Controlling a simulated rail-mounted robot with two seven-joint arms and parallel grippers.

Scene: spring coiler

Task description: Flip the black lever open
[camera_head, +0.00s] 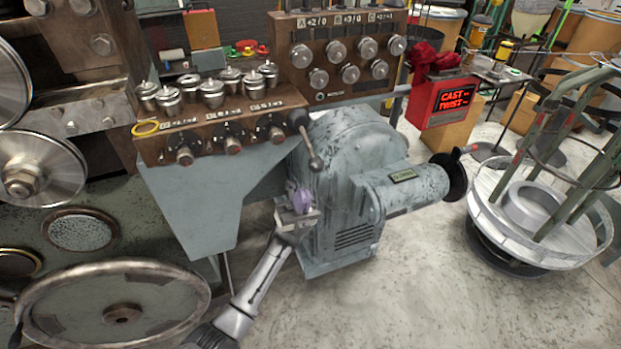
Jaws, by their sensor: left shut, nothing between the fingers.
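A dark lever (307,141) sits at the right end of the brown control panel, in front of the grey motor housing. It has a black hub at its upper end and a round knob at its lower end, and it slants down to the right. My left gripper (299,200) comes up from below and is shut with nothing held. Its purplish fingertips are below and slightly left of the lever's knob, apart from it in the picture. How far the fingertips are in depth from the lever is hard to tell. My right gripper is not in view.
The grey motor housing (350,165) stands behind my left gripper, with a black round handle (450,176) at its right. The brown panel (215,125) carries several metal knobs. A large handwheel (115,305) is at lower left. The floor at lower right is clear.

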